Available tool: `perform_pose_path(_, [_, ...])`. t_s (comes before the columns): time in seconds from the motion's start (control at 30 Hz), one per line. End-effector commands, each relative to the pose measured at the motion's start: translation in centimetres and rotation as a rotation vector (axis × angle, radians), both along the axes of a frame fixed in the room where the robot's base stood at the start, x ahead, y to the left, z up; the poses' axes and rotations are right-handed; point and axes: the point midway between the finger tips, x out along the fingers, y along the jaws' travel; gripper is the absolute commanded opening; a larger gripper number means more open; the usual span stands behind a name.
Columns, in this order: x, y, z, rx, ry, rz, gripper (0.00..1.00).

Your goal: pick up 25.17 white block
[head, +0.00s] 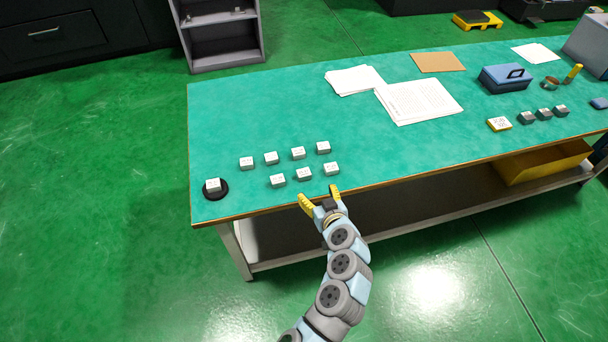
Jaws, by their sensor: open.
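Several small white blocks stand on the green table (400,155) in two rows. The back row has blocks at the left (247,163), then (271,158), then (298,153), and at the right (323,147). The front row has a left block (278,181), a middle block (305,174) and a right block (331,168). Another white block (213,185) sits on a round black base at the left corner. Their markings are too small to read, so I cannot tell which is 25.17. My gripper (319,196) is open and empty at the table's front edge, just in front of the front row.
White papers (420,101) and a brown sheet (438,62) lie behind. A blue box (505,78), a yellow-based block (499,124) and several grey blocks (544,114) stand at the right. A yellow bin (545,165) is on the lower shelf. The table middle is clear.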

Motion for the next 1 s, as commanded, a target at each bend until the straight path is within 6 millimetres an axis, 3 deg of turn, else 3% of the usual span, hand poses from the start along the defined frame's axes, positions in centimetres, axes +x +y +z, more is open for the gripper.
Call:
perform_pose_path(0.6, [5.4,1.7,-2.4,0.001,0.000,-0.001,0.76])
perform_pose_path(1.0, [6.9,2.2,-3.0,-0.002,-0.001,-0.001,0.76])
